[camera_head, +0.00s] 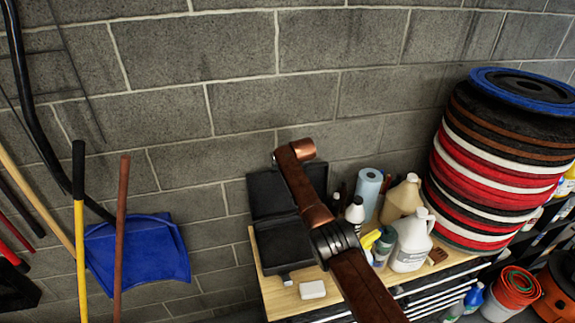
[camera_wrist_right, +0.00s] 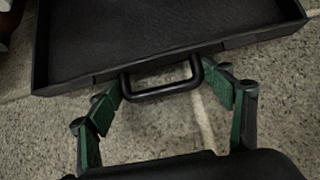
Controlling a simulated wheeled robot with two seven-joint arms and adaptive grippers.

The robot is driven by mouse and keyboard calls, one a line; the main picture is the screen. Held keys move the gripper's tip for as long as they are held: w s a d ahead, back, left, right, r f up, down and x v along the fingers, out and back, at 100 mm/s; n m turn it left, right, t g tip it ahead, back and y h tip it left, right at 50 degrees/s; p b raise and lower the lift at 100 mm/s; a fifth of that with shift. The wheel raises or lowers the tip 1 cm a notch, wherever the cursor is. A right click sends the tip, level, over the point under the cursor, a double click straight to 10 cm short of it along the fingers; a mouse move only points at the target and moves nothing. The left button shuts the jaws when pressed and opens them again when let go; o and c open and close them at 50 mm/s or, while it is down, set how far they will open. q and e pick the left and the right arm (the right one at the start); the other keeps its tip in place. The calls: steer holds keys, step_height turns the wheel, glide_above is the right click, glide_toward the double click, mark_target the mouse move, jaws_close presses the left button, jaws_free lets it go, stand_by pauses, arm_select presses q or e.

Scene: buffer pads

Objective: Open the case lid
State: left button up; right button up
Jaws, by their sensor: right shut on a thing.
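The black case stands on a wooden bench top in the camera_head view. Its lid (camera_head: 268,195) is raised, leaning up near the block wall, and its base (camera_head: 283,243) lies flat and open below. My right arm crosses in front of the case's right part, and my right gripper is not visible there. The lid's dark inner face (camera_wrist_right: 165,35) and rim show above the handle. My left gripper is in neither view.
White and beige jugs (camera_head: 410,243), a blue paper roll (camera_head: 368,188) and spray bottles stand close right of the case. A small white block (camera_head: 312,290) lies in front. Stacked pads (camera_head: 497,165) rise at right. Long-handled tools and a blue dustpan (camera_head: 137,247) hang left.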

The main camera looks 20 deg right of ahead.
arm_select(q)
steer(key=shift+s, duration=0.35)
arm_select(e)
steer(key=shift+w+r, duration=0.25)
steer(key=shift+r, duration=0.1)
steer(key=shift+c, duration=0.2)
steer(key=o, duration=1.4)
steer(key=shift+c, duration=0.2)
steer(key=shift+o, duration=0.3)
steer(key=shift+s+a+f, duration=0.1)
steer(key=shift+s+a, duration=0.05)
steer(key=shift+s+r, duration=0.45)
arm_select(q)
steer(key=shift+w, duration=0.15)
arm_select(e)
steer(key=v, duration=1)
steer(key=shift+s+r, duration=0.25)
steer(key=shift+s, duration=0.05)
